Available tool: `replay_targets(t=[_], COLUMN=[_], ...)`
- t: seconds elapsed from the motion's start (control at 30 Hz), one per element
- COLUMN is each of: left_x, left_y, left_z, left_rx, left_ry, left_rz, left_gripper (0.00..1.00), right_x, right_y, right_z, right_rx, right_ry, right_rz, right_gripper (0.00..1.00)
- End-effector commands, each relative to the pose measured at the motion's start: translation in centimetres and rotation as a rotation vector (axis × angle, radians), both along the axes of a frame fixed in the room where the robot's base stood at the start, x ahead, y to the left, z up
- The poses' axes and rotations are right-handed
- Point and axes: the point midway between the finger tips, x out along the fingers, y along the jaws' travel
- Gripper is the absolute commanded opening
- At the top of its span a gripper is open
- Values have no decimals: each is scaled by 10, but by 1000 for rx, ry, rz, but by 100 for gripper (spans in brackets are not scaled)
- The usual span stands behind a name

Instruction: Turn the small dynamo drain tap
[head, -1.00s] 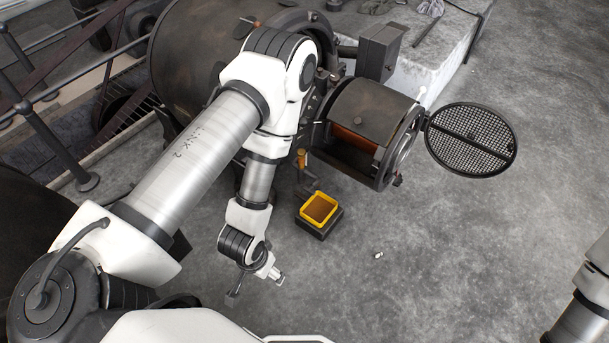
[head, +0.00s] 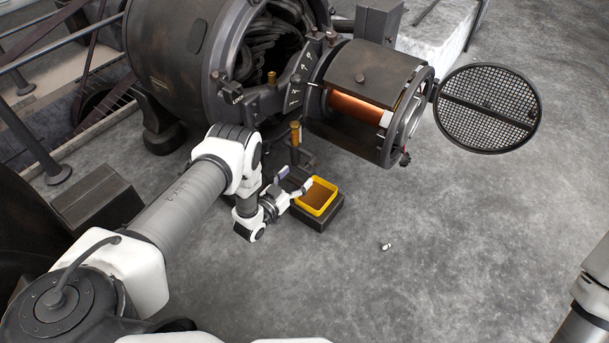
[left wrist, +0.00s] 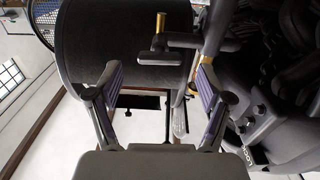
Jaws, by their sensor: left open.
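The small drain tap (head: 296,134) has a brass upper part and a dark body, and stands low beside the small dynamo (head: 372,85). My right gripper is out of view.
A yellow tray (head: 333,190) sits on a dark block (head: 325,219) under the tap. A round mesh cover (head: 488,107) stands open at the right. A large dynamo (head: 180,75) is behind left. A small pale object (head: 386,246) lies on the floor. Floor at right is clear.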

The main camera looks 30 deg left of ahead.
Motion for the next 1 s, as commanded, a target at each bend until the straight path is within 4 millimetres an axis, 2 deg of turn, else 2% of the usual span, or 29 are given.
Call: replay_targets(t=[0.03,0.2,0.5,0.53,0.6,0.7,0.87,1.0], left_x=[10,37,44,44,44,44,44,44], left_y=[-2,-6,-7,-7,-7,-7,-7,-7], left_z=[-5,-3,0,0,0,0,0,-1], left_rx=[0,0,-1,-1,-1,-1,-9,-127], left_ry=[-4,-1,2,1,1,1,2,19], left_rz=[-1,-2,0,0,0,0,0,0], left_gripper=[79,79,79,72,47,18,18,18], right_x=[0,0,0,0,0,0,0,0], right_y=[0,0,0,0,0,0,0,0], right_z=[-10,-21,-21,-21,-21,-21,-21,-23], right_rx=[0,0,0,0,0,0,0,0], right_ry=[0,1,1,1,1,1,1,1], right_rz=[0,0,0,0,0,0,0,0], right_gripper=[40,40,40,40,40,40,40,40])
